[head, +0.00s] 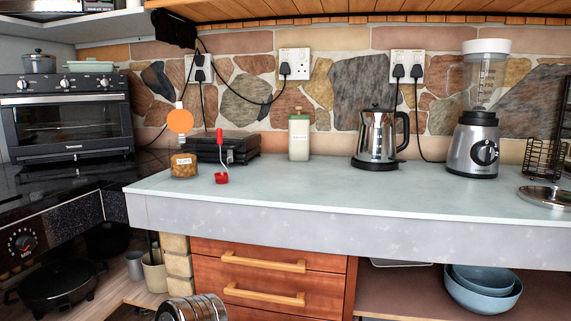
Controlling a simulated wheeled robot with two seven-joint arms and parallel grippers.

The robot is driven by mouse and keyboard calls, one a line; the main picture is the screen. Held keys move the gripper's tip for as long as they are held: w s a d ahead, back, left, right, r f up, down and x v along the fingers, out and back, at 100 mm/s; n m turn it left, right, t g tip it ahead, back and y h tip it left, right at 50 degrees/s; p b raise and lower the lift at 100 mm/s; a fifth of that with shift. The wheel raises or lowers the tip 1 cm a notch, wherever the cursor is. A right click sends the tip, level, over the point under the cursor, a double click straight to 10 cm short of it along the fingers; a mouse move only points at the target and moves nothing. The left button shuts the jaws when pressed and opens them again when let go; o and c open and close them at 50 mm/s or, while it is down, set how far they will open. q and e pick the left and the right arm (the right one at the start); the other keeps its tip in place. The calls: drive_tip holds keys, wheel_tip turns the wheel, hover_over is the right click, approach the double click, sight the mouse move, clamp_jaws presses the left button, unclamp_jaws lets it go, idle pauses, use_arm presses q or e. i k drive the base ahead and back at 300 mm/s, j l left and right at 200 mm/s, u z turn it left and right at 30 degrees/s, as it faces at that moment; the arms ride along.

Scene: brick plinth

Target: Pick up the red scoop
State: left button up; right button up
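The red scoop (221,178) is on the pale counter (330,190), near its left end. Its red bowl rests on the counter and a thin shank rises to a red handle at the top, so it looks nearly upright. It is just right of a small brown labelled jar (184,171) and in front of a black appliance. Neither of my grippers is in view.
Behind the scoop is a flat black appliance (238,147). A pale green bottle (299,138), a steel kettle (375,140) and a blender (476,135) stand along the wall. An orange disc (180,121) shows above the jar. The counter's front middle is clear.

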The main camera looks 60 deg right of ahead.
sight(222, 177)
drive_tip(key=z, duration=1.55)
